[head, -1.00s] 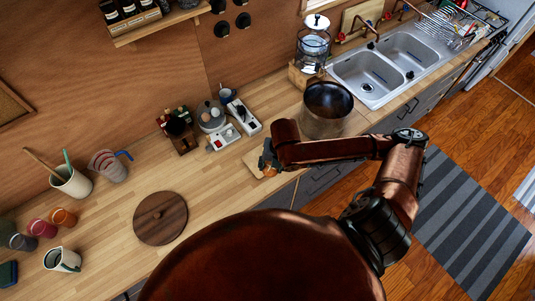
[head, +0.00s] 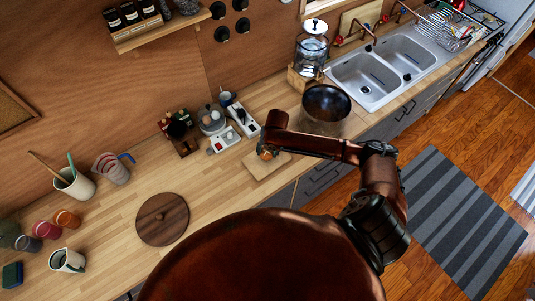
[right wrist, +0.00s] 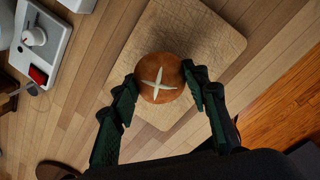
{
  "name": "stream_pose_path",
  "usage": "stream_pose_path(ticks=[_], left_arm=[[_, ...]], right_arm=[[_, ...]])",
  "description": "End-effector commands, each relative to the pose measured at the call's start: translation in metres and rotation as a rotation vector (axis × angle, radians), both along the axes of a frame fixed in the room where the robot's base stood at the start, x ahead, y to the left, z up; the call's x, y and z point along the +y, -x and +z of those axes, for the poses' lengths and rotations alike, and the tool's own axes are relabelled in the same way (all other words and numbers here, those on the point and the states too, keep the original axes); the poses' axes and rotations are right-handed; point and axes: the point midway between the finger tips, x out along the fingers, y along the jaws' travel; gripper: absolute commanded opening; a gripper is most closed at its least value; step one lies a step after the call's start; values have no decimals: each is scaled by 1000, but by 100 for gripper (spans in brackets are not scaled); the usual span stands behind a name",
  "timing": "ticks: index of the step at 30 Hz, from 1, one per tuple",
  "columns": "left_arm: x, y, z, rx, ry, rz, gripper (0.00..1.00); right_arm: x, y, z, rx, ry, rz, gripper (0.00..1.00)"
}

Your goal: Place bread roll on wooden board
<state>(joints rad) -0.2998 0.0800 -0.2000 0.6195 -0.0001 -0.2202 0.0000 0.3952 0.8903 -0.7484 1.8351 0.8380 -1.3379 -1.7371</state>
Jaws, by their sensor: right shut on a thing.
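In the right wrist view the bread roll (right wrist: 159,78), round and brown with a pale cross on top, sits between the two dark green fingers of my right gripper (right wrist: 160,88), which is shut on it. The roll is seen over the light wooden board (right wrist: 215,45); I cannot tell whether it touches the board. In the head view the board (head: 268,168) lies on the counter near its front edge, partly covered by my right arm. The roll shows there only as a small orange-brown patch (head: 266,154). My left gripper is not in view.
A large dark pot (head: 326,105) stands right of the board. The sink (head: 385,70) is farther right.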

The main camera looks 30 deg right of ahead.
Motion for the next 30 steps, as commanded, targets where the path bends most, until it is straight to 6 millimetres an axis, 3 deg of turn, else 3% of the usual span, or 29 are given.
stream_pose_path(ticks=[5,16,17,24,30], left_arm=[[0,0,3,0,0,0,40],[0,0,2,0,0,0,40],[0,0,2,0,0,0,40],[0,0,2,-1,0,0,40],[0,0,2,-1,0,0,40]], right_arm=[[1,2,-21,2,0,-1,18],[0,2,-25,3,1,1,18],[0,2,-25,3,1,1,43],[0,2,-25,3,0,0,59],[0,2,-25,3,0,0,59]])
